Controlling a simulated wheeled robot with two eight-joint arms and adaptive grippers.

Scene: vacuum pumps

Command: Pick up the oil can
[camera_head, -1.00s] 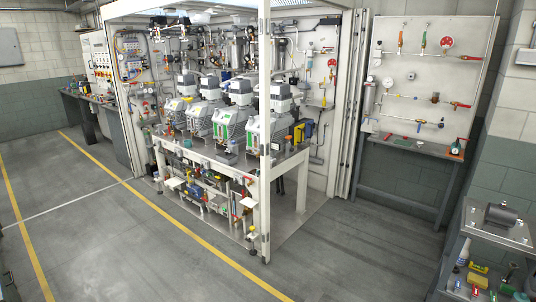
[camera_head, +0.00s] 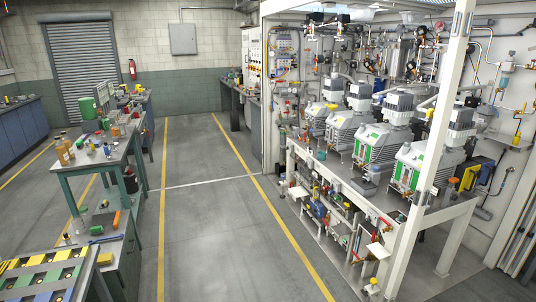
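Neither of my grippers is in view. I cannot make out for sure which thing is the oil can. A long workbench with green legs (camera_head: 66,182) stands at the left and holds several small bottles and containers. Among them are amber bottles (camera_head: 62,152) near its left edge and a green box-like container (camera_head: 88,108) at its far end. These are too small to identify.
Vacuum pumps (camera_head: 383,146) stand on a framed bench at the right, with a white post (camera_head: 435,130) in front. A tray of coloured blocks (camera_head: 42,277) is at the lower left. The grey floor (camera_head: 215,235) between yellow lines is clear.

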